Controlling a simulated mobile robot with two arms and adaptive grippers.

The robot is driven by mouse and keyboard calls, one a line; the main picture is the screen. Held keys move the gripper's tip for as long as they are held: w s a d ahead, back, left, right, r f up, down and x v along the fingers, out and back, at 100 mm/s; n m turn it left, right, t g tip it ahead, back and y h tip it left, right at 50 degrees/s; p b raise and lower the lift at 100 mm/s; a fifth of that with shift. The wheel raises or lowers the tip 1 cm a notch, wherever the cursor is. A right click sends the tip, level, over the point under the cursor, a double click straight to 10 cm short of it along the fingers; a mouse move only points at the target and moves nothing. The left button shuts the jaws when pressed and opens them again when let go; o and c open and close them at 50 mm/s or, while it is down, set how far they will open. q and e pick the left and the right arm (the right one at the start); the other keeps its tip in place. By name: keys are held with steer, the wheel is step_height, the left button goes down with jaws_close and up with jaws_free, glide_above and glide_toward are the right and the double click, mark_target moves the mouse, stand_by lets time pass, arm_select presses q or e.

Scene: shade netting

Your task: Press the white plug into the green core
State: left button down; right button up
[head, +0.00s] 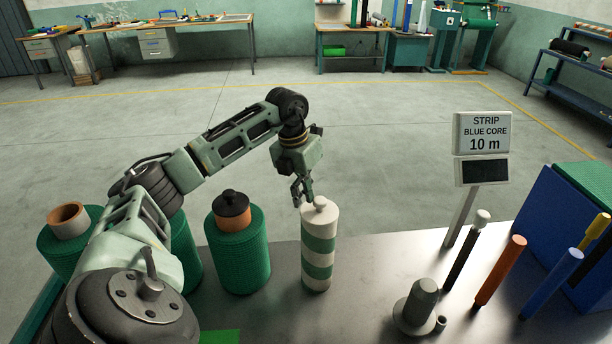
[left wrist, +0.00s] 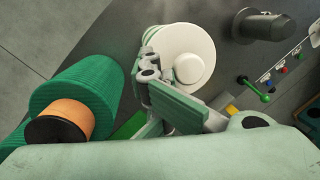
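A white plug (head: 319,204) with a round knob sits at the top of an upright roll (head: 318,262) with white and green bands. In the left wrist view the white plug (left wrist: 190,62) is a round disc with a raised knob. Whether it is fully seated cannot be told, and no core shows beneath it. My left gripper (head: 302,190) is at the plug's upper left edge, pointing down. In the left wrist view its fingers (left wrist: 150,68) lie beside the disc; their gap is unclear. My right gripper is not in view.
A green roll (head: 238,252) with an orange core and black plug stands left of the striped roll. Another green roll with an open orange core (head: 68,219) stands farther left. A grey domed post (head: 418,303), coloured rods and a sign (head: 481,134) stand to the right.

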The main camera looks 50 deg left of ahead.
arm_select(q)
steer(key=shift+r+p, duration=0.7)
steer(key=shift+p, duration=0.05)
stand_by(1.6)
steer(key=shift+r, duration=0.15)
step_height(320, 180, up, 7)
steer(key=p, duration=0.5)
steer(key=shift+p, duration=0.35)
steer(key=shift+f, duration=0.2)
